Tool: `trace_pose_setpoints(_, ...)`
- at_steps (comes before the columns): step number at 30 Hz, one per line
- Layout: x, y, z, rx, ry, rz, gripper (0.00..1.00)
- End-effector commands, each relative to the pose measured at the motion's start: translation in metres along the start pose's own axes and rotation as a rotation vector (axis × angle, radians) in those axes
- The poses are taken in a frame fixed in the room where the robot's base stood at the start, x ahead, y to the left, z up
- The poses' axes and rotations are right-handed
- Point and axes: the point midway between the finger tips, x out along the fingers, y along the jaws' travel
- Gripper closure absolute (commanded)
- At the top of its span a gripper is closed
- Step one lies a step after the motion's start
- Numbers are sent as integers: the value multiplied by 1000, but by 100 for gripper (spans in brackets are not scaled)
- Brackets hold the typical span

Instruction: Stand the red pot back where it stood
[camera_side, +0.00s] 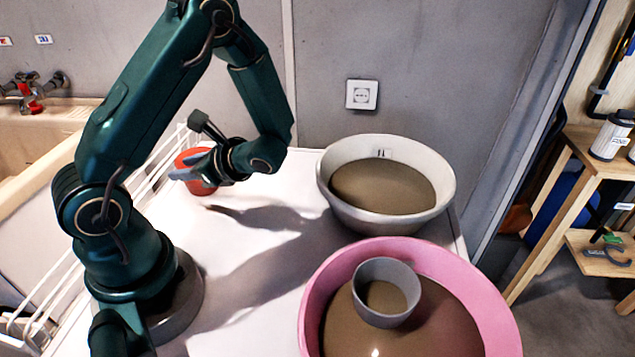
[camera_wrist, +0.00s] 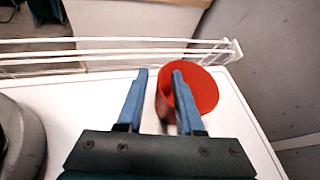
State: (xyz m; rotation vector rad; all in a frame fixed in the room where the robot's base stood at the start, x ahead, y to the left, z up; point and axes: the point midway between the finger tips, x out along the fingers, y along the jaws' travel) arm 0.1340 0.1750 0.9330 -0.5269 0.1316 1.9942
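The red pot (camera_side: 209,188) stands on the white worktop near its back edge, beside the white wire rack, and appears upright. In the wrist view the red pot (camera_wrist: 200,88) is just right of centre. My gripper (camera_side: 186,174) is at the pot, partly covering it in the side view. In the wrist view my gripper (camera_wrist: 160,75) has its two blue fingers apart. The right finger overlaps the pot and the left finger is just left of it, with the pot's left side between them. I cannot tell whether either finger touches it.
A pale basin (camera_side: 328,183) of brown contents stands at the back right. A pink tub (camera_side: 312,290) at the front holds brown contents and a grey pot (camera_side: 386,318). The white worktop (camera_side: 265,185) is clear between them and the red pot. A wire rack (camera_wrist: 100,66) runs along its edge.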

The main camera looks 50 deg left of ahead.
Motion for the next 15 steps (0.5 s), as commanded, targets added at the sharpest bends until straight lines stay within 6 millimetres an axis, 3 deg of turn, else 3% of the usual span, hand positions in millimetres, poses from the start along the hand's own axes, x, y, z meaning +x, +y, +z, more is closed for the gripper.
trace_pose_setpoints(8, -8, -2, 2, -3, 1, -5, 64)
trace_pose_setpoints(15, -55, -2, 1, -4, 4, -9, 64)
